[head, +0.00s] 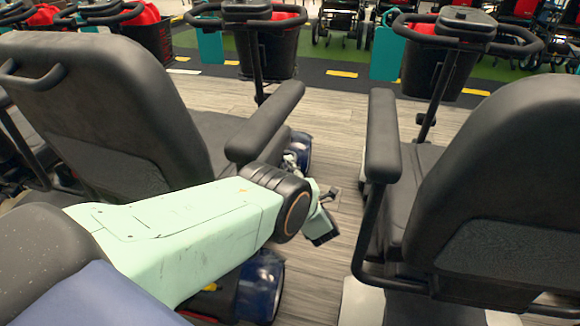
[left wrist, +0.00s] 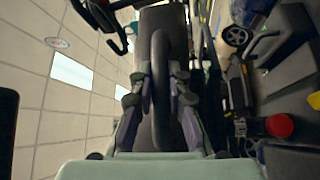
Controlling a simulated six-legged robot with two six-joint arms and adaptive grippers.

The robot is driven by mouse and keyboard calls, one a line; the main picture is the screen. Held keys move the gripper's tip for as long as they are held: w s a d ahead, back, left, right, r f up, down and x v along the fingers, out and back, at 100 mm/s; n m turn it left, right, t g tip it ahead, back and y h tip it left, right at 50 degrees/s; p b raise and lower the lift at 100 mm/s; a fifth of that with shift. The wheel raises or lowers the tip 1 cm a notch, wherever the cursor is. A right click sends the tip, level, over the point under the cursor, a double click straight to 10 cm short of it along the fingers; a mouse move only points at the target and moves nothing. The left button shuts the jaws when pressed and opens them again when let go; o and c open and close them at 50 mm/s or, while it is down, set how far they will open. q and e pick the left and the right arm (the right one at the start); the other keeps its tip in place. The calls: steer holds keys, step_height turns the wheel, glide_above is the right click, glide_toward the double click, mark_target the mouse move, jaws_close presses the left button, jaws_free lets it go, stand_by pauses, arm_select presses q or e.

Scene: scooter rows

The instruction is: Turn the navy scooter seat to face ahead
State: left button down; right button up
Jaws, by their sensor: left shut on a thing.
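The navy scooter seat (head: 105,95) is dark grey-black, at the left of the head view, above a navy wheel cover (head: 262,285). I see its backrest from behind; its right armrest (head: 265,122) slants away to the right. My right gripper is not in view.
A second scooter seat (head: 520,170) stands close at right, its armrest (head: 382,135) running nearly straight away. A narrow strip of wood floor (head: 320,270) lies between the scooters. Tillers with baskets (head: 265,50) stand ahead, and more scooters or chairs line the far side.

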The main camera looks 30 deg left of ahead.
arm_select(q)
steer(key=c, duration=1.3)
jaws_free()
steer(key=shift+s, duration=0.1)
steer(key=v, duration=1.2)
steer(key=shift+f, duration=0.1)
steer(key=shift+c, duration=0.2)
